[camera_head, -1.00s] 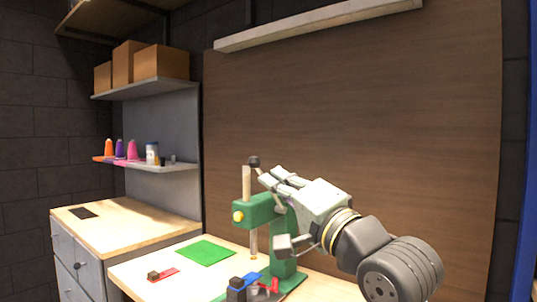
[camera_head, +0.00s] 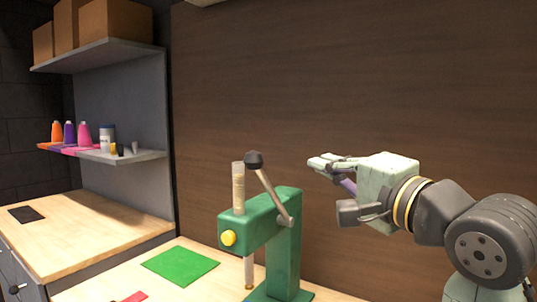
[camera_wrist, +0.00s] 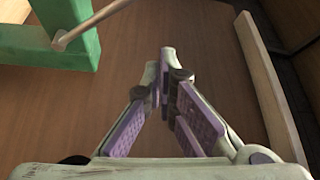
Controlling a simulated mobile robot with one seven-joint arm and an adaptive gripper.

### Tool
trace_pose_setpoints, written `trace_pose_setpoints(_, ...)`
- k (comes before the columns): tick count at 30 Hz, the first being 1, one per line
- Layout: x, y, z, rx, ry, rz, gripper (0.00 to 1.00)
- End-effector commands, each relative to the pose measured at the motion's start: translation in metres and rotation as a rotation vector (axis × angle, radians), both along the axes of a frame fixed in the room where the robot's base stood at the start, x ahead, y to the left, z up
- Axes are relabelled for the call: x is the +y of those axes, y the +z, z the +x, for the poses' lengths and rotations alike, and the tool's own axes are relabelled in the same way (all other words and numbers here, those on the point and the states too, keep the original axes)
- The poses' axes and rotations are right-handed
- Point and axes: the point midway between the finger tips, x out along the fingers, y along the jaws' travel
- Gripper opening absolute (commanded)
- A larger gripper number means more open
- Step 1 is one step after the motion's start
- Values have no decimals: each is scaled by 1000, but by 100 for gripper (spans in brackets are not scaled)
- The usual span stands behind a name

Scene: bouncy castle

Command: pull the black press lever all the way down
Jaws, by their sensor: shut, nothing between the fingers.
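The black press lever is a grey metal rod with a black ball knob (camera_head: 254,159) on top. It leans up and left from its pivot on the green press (camera_head: 285,235), the knob standing above the press head. My gripper (camera_head: 318,163) is to the right of the lever, near knob height in the picture, and does not touch it. Its fingers are shut and empty. In the wrist view, the lever rod (camera_wrist: 95,22) and green press (camera_wrist: 80,48) are at the upper left, apart from my fingertips (camera_wrist: 165,58). The knob is out of that view.
The press stands on a wooden bench (camera_head: 110,288) with a green mat (camera_head: 180,266) and a red piece (camera_head: 135,297). A brown wooden panel (camera_head: 380,80) stands behind. A shelf (camera_head: 120,156) with coloured spools and a side cabinet (camera_head: 75,230) are at left.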

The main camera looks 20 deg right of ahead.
Motion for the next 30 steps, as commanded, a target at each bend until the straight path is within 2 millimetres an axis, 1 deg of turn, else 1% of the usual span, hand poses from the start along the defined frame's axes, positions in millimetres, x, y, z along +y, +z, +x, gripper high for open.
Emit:
trace_pose_setpoints(12, -1, 0, -1, 1, -1, 2, 0)
trace_pose_setpoints(17, 1, 1, 6, 2, 0, 2, 0)
trace_pose_setpoints(20, 3, 2, 20, 4, 2, 1, 0)
trace_pose_setpoints(30, 13, 10, 91, 4, 0, 1, 0)
